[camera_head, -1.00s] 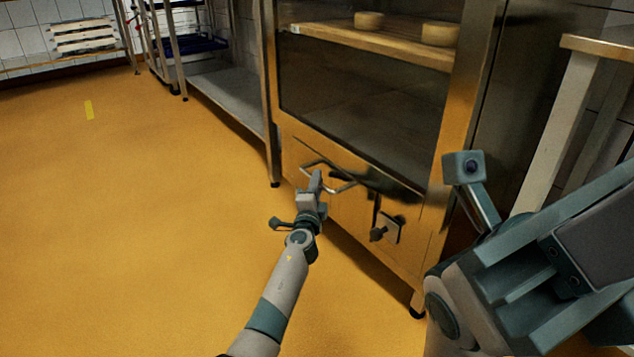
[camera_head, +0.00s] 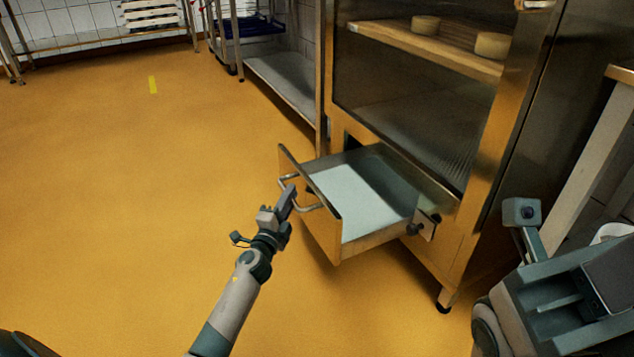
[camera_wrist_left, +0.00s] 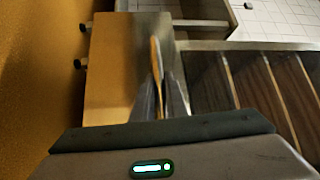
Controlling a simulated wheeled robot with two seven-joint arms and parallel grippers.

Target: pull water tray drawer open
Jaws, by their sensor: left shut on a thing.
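The water tray drawer (camera_head: 378,240) stands pulled out from the lower front of the steel cabinet. Its inside is visible, with a pale, flat bluish surface (camera_head: 355,200) between the side walls. My left gripper (camera_head: 288,194) is at the front of the drawer, shut on the bar handle (camera_head: 312,207). In the left wrist view, the handle (camera_wrist_left: 156,60) shows as a thin upright bar between the fingers. My right arm is folded at the lower right of the head view; its fingers cannot be made out.
Above the drawer, the cabinet (camera_head: 480,200) has a glass door with cheeses (camera_head: 425,26) on a wooden shelf. A small latch (camera_head: 424,225) sits right of the drawer. A low steel shelf (camera_head: 285,90) stands left of the cabinet. The floor to the left is clear.

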